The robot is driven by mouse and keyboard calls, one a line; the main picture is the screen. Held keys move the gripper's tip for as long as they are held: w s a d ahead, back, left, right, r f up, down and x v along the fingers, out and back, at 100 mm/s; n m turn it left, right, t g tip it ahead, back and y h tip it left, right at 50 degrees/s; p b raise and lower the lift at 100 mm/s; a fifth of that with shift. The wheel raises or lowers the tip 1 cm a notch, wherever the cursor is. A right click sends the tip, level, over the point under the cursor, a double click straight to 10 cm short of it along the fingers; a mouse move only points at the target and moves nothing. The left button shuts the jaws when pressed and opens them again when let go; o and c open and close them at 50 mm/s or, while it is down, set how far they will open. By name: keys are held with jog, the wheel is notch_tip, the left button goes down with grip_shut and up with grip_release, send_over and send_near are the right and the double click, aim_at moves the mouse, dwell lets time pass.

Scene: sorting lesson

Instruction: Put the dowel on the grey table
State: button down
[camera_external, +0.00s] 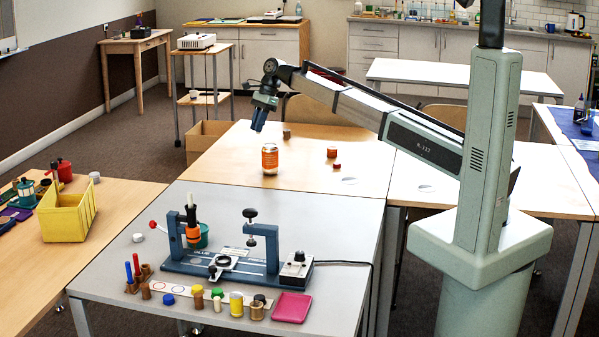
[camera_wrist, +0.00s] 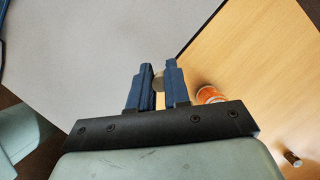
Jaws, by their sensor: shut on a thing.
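My gripper (camera_external: 259,120) hangs above the wooden table, behind and a little left of the orange-labelled jar. In the wrist view my gripper (camera_wrist: 158,85) has its two blue fingers shut on a small brownish rounded piece, which I take to be the dowel (camera_wrist: 158,81). Only a small part of it shows between the fingers. In the external view I cannot make the dowel out. The grey table (camera_external: 340,222) stands in front of the wooden table; its pale top (camera_wrist: 85,45) fills the upper left of the wrist view.
The orange-labelled jar (camera_external: 270,159) stands on the wooden table (camera_external: 225,155) near small red-brown cylinders (camera_external: 332,152). A blue fixture (camera_external: 222,264) and several small pieces occupy the grey table's front and middle. A yellow bin (camera_external: 68,214) sits left. The grey table's back right is clear.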

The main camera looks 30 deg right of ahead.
jog(key=s+a+n, duration=0.1)
jog(key=s+a, duration=0.3)
jog(key=a, duration=0.4)
jog(key=s+a+n+g, duration=0.1)
jog(key=s+a, duration=0.2)
jog(key=a, duration=0.5)
jog(key=s+a+n, duration=0.1)
jog(key=s+a, duration=0.3)
jog(key=a, duration=0.5)
jog(key=n+g+h, duration=0.2)
jog(key=n, duration=0.5)
send_over(159, 307)
notch_tip(159, 307, down, 10)
jog(key=shift+s+f, duration=0.1)
jog(key=shift+f, duration=5.4)
jog(key=shift+f, duration=0.15)
jog(key=c, duration=1.1)
grip_release()
